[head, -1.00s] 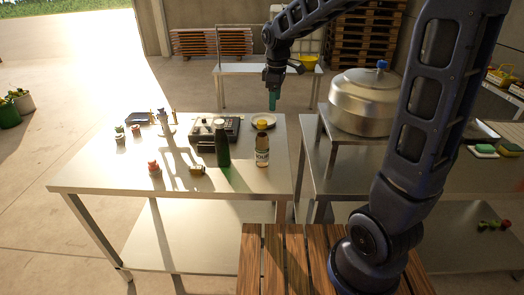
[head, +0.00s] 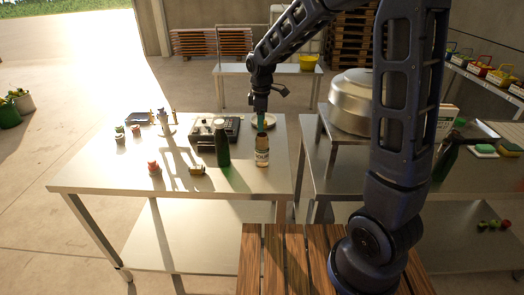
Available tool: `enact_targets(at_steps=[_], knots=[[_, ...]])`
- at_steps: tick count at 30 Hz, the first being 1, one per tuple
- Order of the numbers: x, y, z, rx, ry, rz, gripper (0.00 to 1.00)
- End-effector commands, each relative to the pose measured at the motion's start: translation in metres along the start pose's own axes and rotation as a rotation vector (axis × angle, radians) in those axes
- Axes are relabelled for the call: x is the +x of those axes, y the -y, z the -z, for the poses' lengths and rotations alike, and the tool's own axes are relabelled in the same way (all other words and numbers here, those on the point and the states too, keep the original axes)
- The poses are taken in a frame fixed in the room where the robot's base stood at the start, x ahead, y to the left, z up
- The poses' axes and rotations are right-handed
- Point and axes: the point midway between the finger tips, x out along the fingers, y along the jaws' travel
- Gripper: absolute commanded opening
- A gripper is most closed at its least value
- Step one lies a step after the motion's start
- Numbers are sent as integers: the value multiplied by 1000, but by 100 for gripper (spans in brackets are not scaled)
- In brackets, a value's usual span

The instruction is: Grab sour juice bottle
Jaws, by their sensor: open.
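The sour juice bottle (head: 262,152) stands upright near the front right of the left steel table (head: 120,172). It is clear with a pale label; its lettering is too small to read fully. My gripper (head: 261,122) points down right over the bottle's top, in line with the yellow cap seen earlier.
A dark green bottle (head: 222,144) stands close on the left. A small yellowish object (head: 197,169) and a dark stove-like device (head: 207,131) are further left. A plate (head: 270,120) lies behind. A large metal pot (head: 349,100) stands on the right table.

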Motion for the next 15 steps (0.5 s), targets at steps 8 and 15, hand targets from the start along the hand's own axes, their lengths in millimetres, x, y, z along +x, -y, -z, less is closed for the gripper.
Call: enact_targets(at_steps=[8, 15], knots=[[36, 3, -3, 0, 1, 2, 67], [42, 3, -3, 0, 1, 1, 67]])
